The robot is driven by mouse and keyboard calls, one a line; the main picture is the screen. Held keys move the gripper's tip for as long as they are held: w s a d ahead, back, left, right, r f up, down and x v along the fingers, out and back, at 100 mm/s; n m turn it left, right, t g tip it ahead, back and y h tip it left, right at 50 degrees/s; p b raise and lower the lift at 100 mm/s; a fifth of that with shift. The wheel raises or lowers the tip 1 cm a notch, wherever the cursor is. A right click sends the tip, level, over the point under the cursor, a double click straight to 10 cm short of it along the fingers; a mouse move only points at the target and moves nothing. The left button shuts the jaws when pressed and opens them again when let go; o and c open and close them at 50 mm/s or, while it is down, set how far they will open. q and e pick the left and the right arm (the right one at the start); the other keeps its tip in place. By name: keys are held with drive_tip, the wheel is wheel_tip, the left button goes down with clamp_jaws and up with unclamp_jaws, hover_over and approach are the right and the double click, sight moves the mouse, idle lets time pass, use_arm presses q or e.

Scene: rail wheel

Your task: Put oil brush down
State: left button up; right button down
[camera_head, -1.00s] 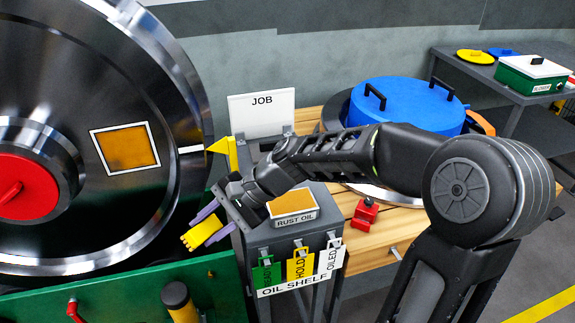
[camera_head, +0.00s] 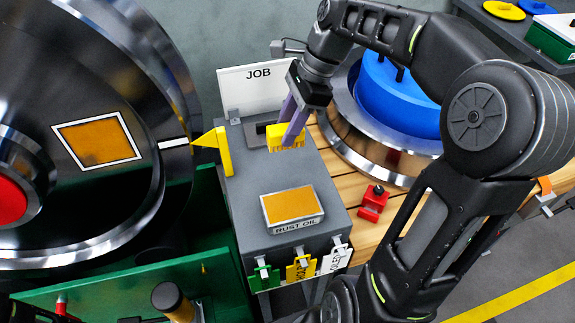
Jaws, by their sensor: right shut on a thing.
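The oil brush (camera_head: 286,136) is a yellow block with dark lettering on its front. My right gripper (camera_head: 294,122) is shut on it with its purple fingers, pointing down. The brush is at the back of the grey oil shelf (camera_head: 243,187), by a dark slotted holder (camera_head: 258,131). I cannot tell whether it touches the holder or the shelf top. The rust oil pad (camera_head: 292,207), orange in a grey box, sits nearer the front of the shelf. My left gripper is not in view.
The big steel wheel with an orange patch (camera_head: 98,140) stands at left, with a yellow pointer (camera_head: 214,144) beside it. A white JOB board (camera_head: 257,88) stands behind the shelf. A blue drum (camera_head: 395,105) and a red clamp (camera_head: 373,202) are at right.

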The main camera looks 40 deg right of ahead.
wheel_tip(320, 180, down, 5)
drive_tip(key=shift+f, duration=0.1)
idle(0.3)
wheel_tip(320, 180, down, 4)
drive_tip(key=shift+r+p, duration=0.25)
drive_tip(key=shift+p, duration=0.35)
drive_tip(key=shift+f, duration=0.5)
drive_tip(key=c, duration=0.9)
unclamp_jaws()
drive_tip(key=shift+c, duration=0.2)
drive_tip(key=shift+f, duration=0.1)
